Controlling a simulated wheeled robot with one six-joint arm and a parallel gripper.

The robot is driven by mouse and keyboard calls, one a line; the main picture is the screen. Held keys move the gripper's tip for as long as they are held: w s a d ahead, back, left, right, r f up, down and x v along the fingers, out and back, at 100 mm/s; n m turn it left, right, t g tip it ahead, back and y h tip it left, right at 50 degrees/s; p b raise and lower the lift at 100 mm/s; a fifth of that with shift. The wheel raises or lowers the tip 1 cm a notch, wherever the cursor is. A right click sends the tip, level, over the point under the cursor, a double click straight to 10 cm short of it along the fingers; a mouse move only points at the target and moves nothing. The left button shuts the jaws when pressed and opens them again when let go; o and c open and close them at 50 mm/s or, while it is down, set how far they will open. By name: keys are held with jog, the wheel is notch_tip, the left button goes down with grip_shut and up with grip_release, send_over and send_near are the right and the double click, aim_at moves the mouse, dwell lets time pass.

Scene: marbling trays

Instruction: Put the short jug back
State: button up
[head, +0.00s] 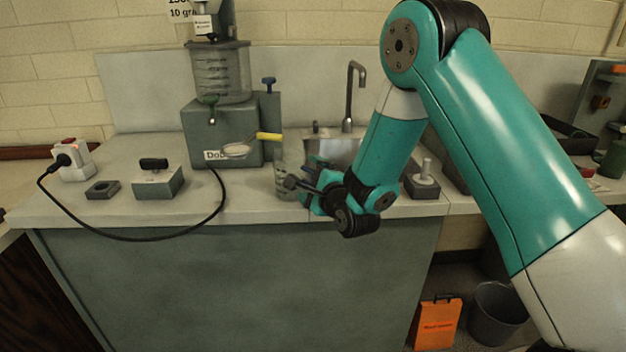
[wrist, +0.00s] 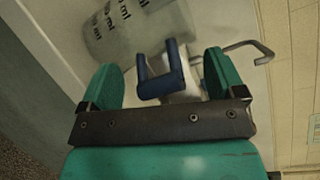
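The clear jug with ml markings (head: 285,180) stands near the counter's front edge, left of the sink and partly behind my gripper. In the wrist view the jug (wrist: 140,28) shows at the top left, cut off by the frame. A dark blue U-shaped handle (wrist: 176,72) sits between the two green fingers of my gripper (wrist: 163,76), with a gap on each side. My gripper (head: 314,186) is open beside the jug in the head view; its fingertips are hard to make out there.
A grey dosing unit (head: 225,130) with a clear tank stands behind left. A white spoon-like piece with a yellow handle (head: 268,136) juts from it. The sink (head: 335,147) and tap (head: 349,95) are behind. A grey block with a post (head: 424,182) stands right. A black cable (head: 140,238) loops left.

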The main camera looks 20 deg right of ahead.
jog(key=shift+r, duration=0.1)
jog(key=s+d+b, duration=0.1)
jog(key=s+b, duration=1.1)
jog(key=b, duration=0.3)
jog(key=shift+d+r, duration=0.15)
jog(key=shift+r, duration=0.15)
